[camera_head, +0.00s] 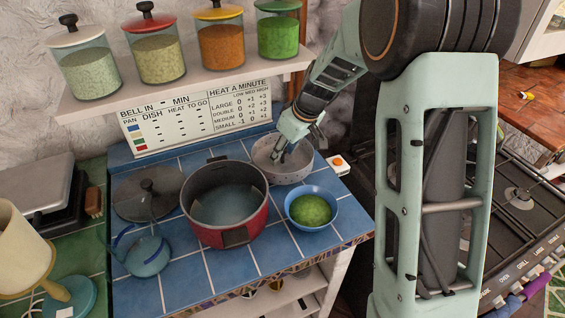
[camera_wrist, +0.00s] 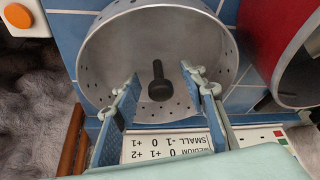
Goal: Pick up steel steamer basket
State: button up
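The steel steamer basket (camera_head: 268,172) is a round grey bowl with small holes, at the back right of the blue tiled counter. In the wrist view the basket (camera_wrist: 105,55) fills the upper middle, with a dark upright knob (camera_wrist: 159,84) at its centre. My gripper (camera_head: 284,156) reaches down over the basket from above. In the wrist view my gripper (camera_wrist: 161,78) is open, its two fingers apart on either side of the knob. I see no contact between the fingers and the knob, and their exact height against it is unclear.
A red pot (camera_head: 229,225) stands close left of the basket, and a blue bowl of green food (camera_head: 311,209) in front. A lid (camera_head: 146,200) and blue kettle (camera_head: 148,255) are further left. A sign (camera_head: 194,115) and jar shelf (camera_head: 205,72) are behind. An orange button (camera_head: 338,162) is right.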

jog(key=shift+w+f, duration=0.1)
jog(key=shift+f, duration=0.2)
jog(key=shift+c, duration=0.3)
grip_shut()
jog(key=shift+r, duration=0.2)
